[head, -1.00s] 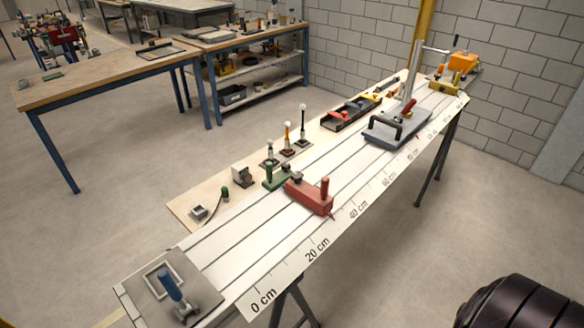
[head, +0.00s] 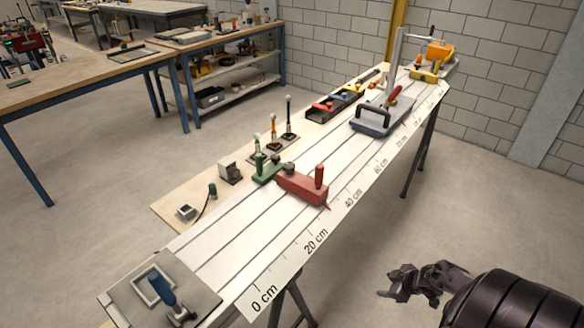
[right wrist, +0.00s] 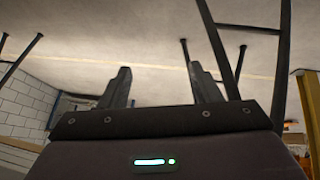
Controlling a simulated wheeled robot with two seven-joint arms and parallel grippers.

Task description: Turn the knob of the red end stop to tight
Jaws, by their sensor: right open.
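The red end stop (head: 298,187) lies across the white, grooved sandbed (head: 215,262), near the 20 to 40 cm marks. A red upright post (head: 320,175) stands on its right end and a small dark knob (head: 289,169) sits at its left end. The knob's setting is too small to read. My right gripper (head: 391,283) is at the lower right over the floor, in front of the bed and well apart from the stop. It is open and empty, with its two fingers apart in the right wrist view (right wrist: 157,82). My left gripper is not in view.
A green piece (head: 267,170) sits just left of the red stop. A grey plate with a blue handle (head: 160,290) is at the near end; a grey sled (head: 378,120) and yellow block (head: 424,75) are farther along. Several small stands line the back edge. Floor in front is clear.

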